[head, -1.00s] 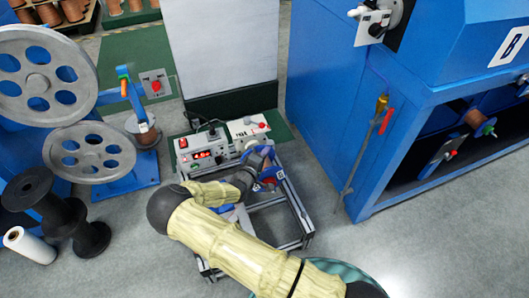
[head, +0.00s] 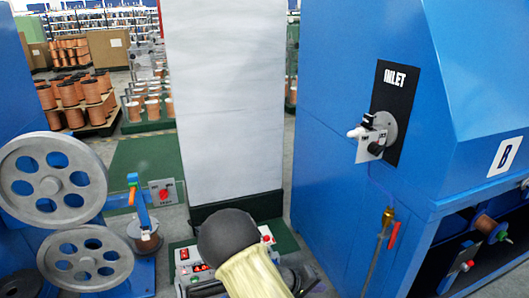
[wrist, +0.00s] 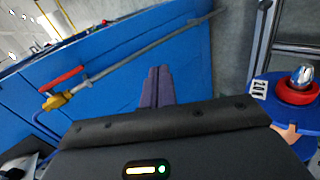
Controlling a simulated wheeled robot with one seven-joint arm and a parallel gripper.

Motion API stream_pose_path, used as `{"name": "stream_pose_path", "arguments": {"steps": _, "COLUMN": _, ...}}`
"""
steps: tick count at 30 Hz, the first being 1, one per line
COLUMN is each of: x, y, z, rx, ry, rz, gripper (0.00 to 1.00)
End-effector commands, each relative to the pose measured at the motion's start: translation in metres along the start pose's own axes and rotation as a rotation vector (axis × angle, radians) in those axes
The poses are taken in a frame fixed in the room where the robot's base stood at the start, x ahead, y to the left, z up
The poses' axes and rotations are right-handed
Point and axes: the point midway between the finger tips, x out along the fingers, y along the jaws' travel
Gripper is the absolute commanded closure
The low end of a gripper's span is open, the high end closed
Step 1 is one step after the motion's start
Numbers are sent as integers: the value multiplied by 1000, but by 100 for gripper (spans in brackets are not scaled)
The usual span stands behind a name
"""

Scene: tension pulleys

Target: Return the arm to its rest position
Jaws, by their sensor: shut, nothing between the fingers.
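My gripper shows in the wrist view, its two dark fingers (wrist: 157,88) pressed together with nothing between them. Behind the fingers is the side of a blue machine (wrist: 120,60). In the head view my arm, in a cream sleeve with a black joint, rises at the bottom centre in front of the control boxes.
A blue machine (head: 340,150) marked INLET and B stands on the right, with a red-handled valve (head: 393,235) on its side. Grey pulley wheels (head: 55,180) stand at left. A control box (head: 195,268) is partly hidden by my arm. A blue disc (wrist: 285,100) is at right in the wrist view.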

Motion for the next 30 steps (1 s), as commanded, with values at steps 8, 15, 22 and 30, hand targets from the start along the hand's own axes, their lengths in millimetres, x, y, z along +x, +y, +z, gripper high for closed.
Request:
{"name": "stream_pose_path", "arguments": {"steps": 8, "x": -26, "y": 29, "z": 60, "rx": 103, "ry": -173, "rz": -315, "gripper": 100}}
{"name": "stream_pose_path", "arguments": {"steps": 15, "x": -66, "y": 51, "z": 96, "rx": 186, "ry": -195, "rz": -567, "gripper": 100}}
{"name": "stream_pose_path", "arguments": {"steps": 22, "x": -106, "y": 73, "z": 123, "rx": 263, "ry": -127, "rz": -749, "gripper": 100}}
{"name": "stream_pose_path", "arguments": {"steps": 30, "x": -136, "y": 91, "z": 142, "rx": 324, "ry": -28, "rz": -844, "gripper": 100}}
